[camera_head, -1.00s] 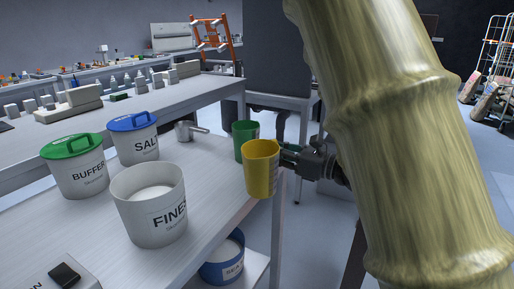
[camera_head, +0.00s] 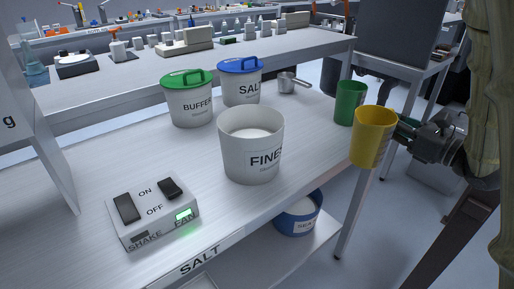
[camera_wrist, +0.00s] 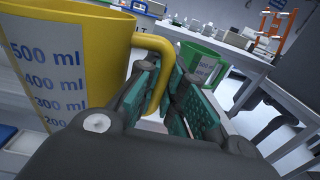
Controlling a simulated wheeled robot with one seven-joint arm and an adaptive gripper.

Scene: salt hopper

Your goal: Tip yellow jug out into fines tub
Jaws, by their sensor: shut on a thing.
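The yellow jug (camera_head: 372,138) is upright in my gripper (camera_head: 402,132), just off the right front edge of the bench. In the wrist view my gripper (camera_wrist: 168,95) is shut on the handle of the yellow jug (camera_wrist: 75,50), whose side shows ml marks. What the jug holds inside is hidden. The white fines tub (camera_head: 250,155) stands on the bench to the left of the jug, open at the top, with pale material inside. The jug is apart from the tub, with a gap of bare bench between them.
A green jug (camera_head: 350,103) stands just behind the yellow one. The green-lidded buffer tub (camera_head: 190,105), blue-lidded salt tub (camera_head: 240,88) and a metal scoop (camera_head: 290,84) stand behind the fines tub. A switch box (camera_head: 152,212) sits at front left. A blue tub (camera_head: 298,222) is on the lower shelf.

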